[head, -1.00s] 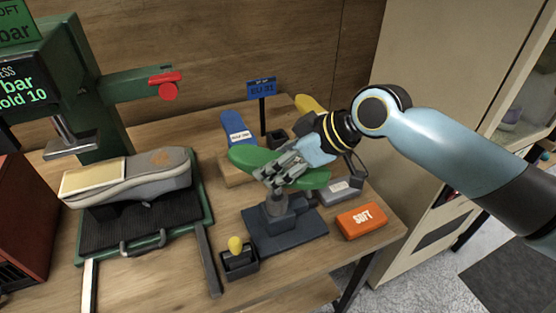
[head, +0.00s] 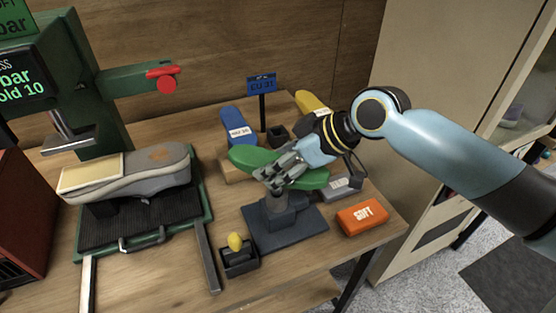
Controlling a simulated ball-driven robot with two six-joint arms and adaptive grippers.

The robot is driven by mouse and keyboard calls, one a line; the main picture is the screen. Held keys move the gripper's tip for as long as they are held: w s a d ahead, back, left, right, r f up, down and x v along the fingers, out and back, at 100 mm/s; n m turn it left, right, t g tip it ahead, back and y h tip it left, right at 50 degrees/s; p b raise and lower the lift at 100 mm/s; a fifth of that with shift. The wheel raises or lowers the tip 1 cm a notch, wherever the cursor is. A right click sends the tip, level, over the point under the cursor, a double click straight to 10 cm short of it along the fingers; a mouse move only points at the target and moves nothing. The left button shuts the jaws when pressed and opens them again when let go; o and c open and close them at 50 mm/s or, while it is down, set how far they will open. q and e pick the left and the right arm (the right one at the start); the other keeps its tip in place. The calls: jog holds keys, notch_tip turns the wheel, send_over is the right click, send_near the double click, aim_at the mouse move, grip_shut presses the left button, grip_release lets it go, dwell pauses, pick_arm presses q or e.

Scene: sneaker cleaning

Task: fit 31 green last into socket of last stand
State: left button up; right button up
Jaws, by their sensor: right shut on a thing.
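The green last (head: 254,157) is above the dark last stand (head: 284,227), lying roughly level with one end to the left. My right gripper (head: 280,177) is shut on the green last around its middle, directly over the stand's post. The gripper fingers hide the last's underside and the socket, so I cannot tell whether the last is seated in it. A blue sign reading EU 31 (head: 262,83) stands on a post behind. My left gripper does not show.
A blue last (head: 238,126) and a yellow last (head: 309,103) stand behind. An orange SOFT brush (head: 362,217) and a grey block (head: 342,187) lie to the right. A small black holder (head: 241,261) is in front. A grey sneaker (head: 155,178) rests on the green press at left.

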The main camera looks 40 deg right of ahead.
aim_at(318, 172)
jog(key=shift+f+b, duration=1.15)
jog(key=shift+f, duration=0.5)
jog(key=o, duration=1.7)
jog(key=v, duration=1)
jog(key=shift+s+d+r, duration=0.1)
jog(key=shift+s+d, duration=0.05)
jog(key=shift+d, duration=0.05)
jog(key=shift+s+d+r, duration=0.1)
jog(key=shift+s+r, duration=0.35)
jog(key=shift+r, duration=0.2)
